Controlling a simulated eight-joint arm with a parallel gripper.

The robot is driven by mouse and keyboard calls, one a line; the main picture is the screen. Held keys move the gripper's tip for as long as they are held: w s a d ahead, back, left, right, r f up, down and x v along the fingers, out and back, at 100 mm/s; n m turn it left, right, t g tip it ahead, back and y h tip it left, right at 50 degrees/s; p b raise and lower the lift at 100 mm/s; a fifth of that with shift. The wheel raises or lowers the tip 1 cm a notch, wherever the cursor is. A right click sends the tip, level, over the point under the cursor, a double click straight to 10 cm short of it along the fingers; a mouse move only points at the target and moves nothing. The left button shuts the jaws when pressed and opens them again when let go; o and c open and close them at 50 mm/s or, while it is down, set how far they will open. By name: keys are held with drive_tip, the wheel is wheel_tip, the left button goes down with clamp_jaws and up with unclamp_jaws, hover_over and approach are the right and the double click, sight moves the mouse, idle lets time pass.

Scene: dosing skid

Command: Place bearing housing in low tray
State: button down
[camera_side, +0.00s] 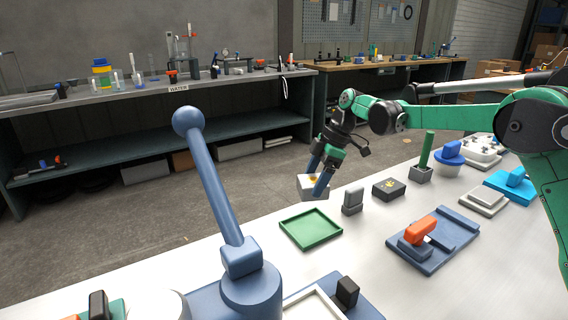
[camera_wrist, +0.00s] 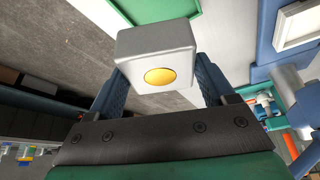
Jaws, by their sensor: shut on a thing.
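The bearing housing, a pale grey block (camera_side: 306,191) with a round yellow face, is held between the two blue fingers of my gripper (camera_side: 318,181). In the wrist view the block (camera_wrist: 150,48) sits between the fingertips with its yellow disc (camera_wrist: 160,76) facing the camera. My gripper is shut on it and holds it raised, near the table's far edge. The low green tray (camera_side: 311,230) lies flat and empty on the table, below and nearer the side camera than the block. Part of the tray (camera_wrist: 150,8) also shows behind the block in the wrist view.
A grey upright block (camera_side: 352,200) stands just right of the tray. A dark block with a yellow mark (camera_side: 389,189) is farther right. A tall blue lever (camera_side: 214,180) rises left of the tray. A blue plate with an orange handle (camera_side: 432,241) lies to the right.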

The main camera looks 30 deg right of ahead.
wheel_tip(320, 180, down, 9)
idle(0.4)
unclamp_jaws()
drive_tip(key=shift+f, duration=0.15)
drive_tip(key=v, duration=1.2)
drive_tip(key=s+a+m+t+h, duration=0.2)
drive_tip(key=s+m, duration=0.4)
drive_tip(key=s, duration=0.2)
drive_tip(key=s+a+m+t+h, duration=0.2)
drive_tip(key=s+a+m+t, duration=0.1)
drive_tip(key=s+m, duration=0.4)
drive_tip(key=shift+s+a+r+m, duration=0.3)
drive_tip(key=shift+s+a+r, duration=0.1)
drive_tip(key=shift+s, duration=0.75)
